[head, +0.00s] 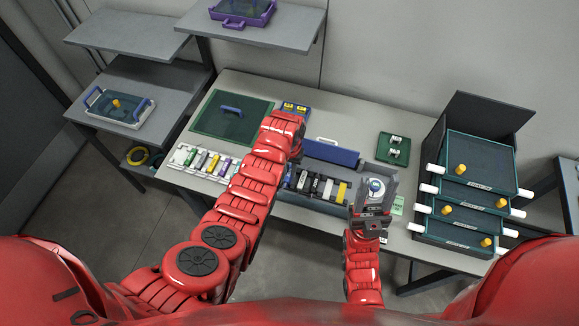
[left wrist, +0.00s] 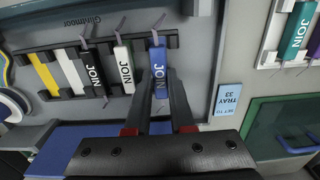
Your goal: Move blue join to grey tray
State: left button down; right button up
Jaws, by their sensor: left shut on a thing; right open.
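The blue join (left wrist: 158,66), a slim blue bar with white JOIN lettering and a thin lead at each end, is between the fingertips of my left gripper (left wrist: 159,82), which is shut on it. It lines up with the right end of the black rack (left wrist: 105,42); I cannot tell whether it is clear of the slots. In the head view my left forearm hides most of this gripper. My right gripper (head: 372,212) is open, in front of the grey splicing device. A light grey tray (head: 119,107) with blue handles lies on the left shelf.
White (left wrist: 123,65), black (left wrist: 92,72) and yellow (left wrist: 43,72) joins stand close left of the blue one. A second rack (head: 205,163) of coloured joins lies left on the table. A dark green tray (head: 232,116) is behind it. Stacked trays (head: 470,190) stand right.

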pick_arm(q)
jog(key=shift+f+b, duration=0.65)
jog(key=shift+f, duration=0.25)
jog(key=c, duration=0.7)
grip_release()
jog(key=shift+r, duration=0.1)
jog(key=shift+r, duration=0.1)
jog(key=shift+r+b, duration=0.3)
jog(key=shift+r, duration=0.3)
notch_tip(320, 180, up, 6)
jog(key=shift+b, duration=0.75)
notch_tip(320, 180, up, 10)
jog(key=p, duration=0.8)
